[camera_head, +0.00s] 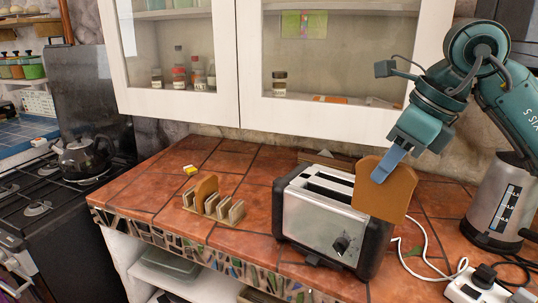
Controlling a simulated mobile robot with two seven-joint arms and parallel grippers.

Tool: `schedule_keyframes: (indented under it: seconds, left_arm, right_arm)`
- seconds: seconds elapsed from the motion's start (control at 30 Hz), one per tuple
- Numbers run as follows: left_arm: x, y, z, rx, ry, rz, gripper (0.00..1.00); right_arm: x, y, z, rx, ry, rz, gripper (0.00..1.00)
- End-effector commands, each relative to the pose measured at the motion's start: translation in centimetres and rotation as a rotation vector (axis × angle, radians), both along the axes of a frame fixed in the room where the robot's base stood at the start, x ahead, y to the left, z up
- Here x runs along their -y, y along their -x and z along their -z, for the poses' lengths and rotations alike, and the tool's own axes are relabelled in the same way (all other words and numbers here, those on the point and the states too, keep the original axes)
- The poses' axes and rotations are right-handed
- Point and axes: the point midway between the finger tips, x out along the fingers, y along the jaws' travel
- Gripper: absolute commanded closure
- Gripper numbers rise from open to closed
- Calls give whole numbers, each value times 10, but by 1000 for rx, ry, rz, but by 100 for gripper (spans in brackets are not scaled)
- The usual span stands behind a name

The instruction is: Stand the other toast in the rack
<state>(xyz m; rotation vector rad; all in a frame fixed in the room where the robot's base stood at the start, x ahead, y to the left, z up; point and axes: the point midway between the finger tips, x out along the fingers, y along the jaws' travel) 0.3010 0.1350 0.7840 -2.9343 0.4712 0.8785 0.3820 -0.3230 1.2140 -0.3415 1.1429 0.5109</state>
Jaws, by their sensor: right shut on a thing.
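My right gripper (388,165) comes in from the upper right and is shut on a slice of toast (395,192). The toast is brown and held upright over the right end of the silver and black toaster (310,219), hiding part of it. I cannot tell whether the toast touches the toaster. The toast rack (225,211) stands on the counter left of the toaster. One toast (205,187) stands in a slot near its left end, and its other slots look empty. My left gripper is not in view.
White wall cabinets (180,107) hang above the back. A kettle (500,199) and white cables are at right. A stove (50,215) is at left.

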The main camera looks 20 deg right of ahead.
Motion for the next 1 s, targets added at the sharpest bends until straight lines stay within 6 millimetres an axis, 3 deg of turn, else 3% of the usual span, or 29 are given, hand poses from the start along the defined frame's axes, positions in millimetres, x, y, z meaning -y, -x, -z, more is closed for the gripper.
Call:
schedule_keyframes:
  seconds: [0.17,0.47,1.0]
  left_arm:
    - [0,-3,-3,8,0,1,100]
    - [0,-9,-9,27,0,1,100]
    - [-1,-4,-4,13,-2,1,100]
  right_arm:
    - [-6,0,14,-7,-1,-121,95]
    - [-34,-3,64,-8,-9,-651,95]
    - [-111,-11,205,-8,0,-2175,95]
